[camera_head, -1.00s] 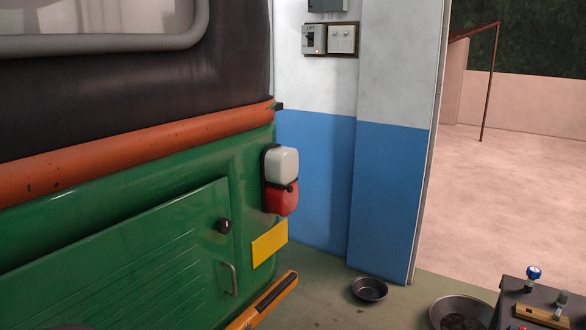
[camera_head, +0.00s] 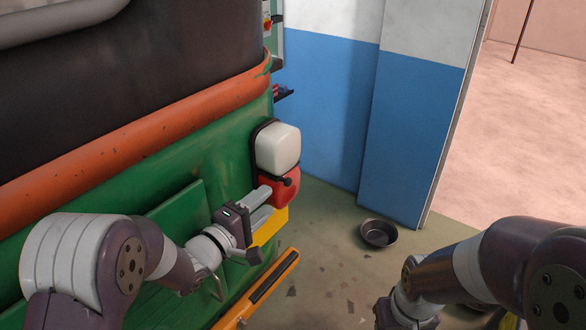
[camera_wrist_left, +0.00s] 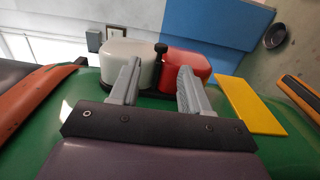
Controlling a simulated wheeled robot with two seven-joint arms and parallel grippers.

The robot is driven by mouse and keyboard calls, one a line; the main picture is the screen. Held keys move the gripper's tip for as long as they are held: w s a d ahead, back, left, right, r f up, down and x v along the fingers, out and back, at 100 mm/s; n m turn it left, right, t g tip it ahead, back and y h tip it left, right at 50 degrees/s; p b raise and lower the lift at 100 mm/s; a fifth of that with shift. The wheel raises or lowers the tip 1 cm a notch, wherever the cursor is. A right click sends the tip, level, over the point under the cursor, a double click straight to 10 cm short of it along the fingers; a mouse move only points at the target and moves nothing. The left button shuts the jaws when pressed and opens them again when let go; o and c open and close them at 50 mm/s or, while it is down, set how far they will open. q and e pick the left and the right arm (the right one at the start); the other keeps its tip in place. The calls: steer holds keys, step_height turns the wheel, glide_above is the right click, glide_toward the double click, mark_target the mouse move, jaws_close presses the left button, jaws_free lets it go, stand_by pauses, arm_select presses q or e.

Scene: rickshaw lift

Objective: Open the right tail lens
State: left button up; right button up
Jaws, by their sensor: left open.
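The right tail lens is a white-over-red unit on the corner of the green rickshaw body. Its white part (camera_head: 277,148) and red part (camera_head: 284,189) show in the head view, with a small black knob (camera_head: 288,181) at the seam. In the left wrist view the knob (camera_wrist_left: 161,49) stands between the white part (camera_wrist_left: 128,48) and the red part (camera_wrist_left: 190,64). My left gripper (camera_head: 264,205) is open, its fingers beside the lower red part. In the wrist view its fingers (camera_wrist_left: 158,82) straddle the seam; contact cannot be told. My right arm shows at lower right, its gripper out of view.
A yellow plate (camera_head: 268,226) is just below the lens, and an orange-and-black bumper (camera_head: 262,290) juts out lower. A metal bowl (camera_head: 379,233) stands on the floor by the blue-and-white wall (camera_head: 405,130). Floor right of the rickshaw is mostly clear.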

mark_target(286, 185)
arm_select(q)
steer(key=p+x, duration=0.3)
steer(key=x, duration=0.7)
steer(key=shift+w, duration=0.2)
steer(key=shift+w+d, duration=0.25)
steer(key=shift+d, duration=0.05)
steer(key=shift+w+f, duration=0.15)
steer(key=shift+d, duration=0.1)
jaws_close()
